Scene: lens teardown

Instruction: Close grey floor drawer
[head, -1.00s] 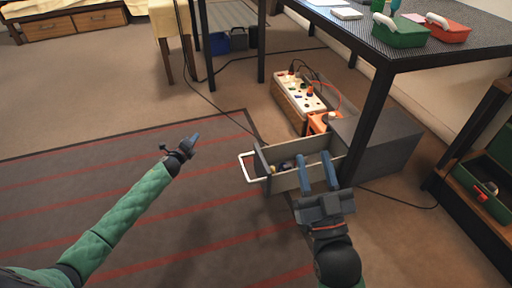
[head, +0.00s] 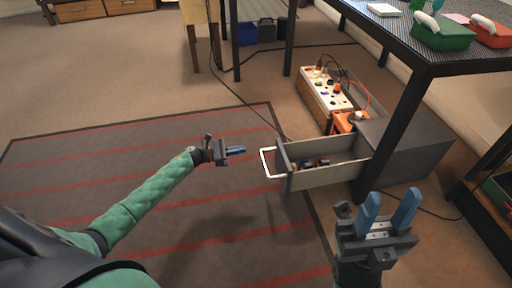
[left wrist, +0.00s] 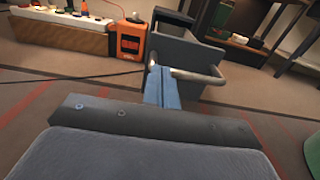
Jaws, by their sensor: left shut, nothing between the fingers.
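The grey floor drawer (head: 325,176) is pulled out to the left from its grey cabinet (head: 405,148), under the dark table. Its white bar handle (head: 267,163) faces left, and small items lie inside. My left gripper (head: 240,150) is shut and empty, a little left of the handle and apart from it in the head view. My right gripper (head: 388,212) is open and empty, in front of the cabinet.
A power strip (head: 325,90) and an orange box (head: 349,121) stand behind the drawer. A dark table leg (head: 395,125) rises beside the cabinet. A cable runs along the floor. The striped rug (head: 100,165) left of the drawer is clear.

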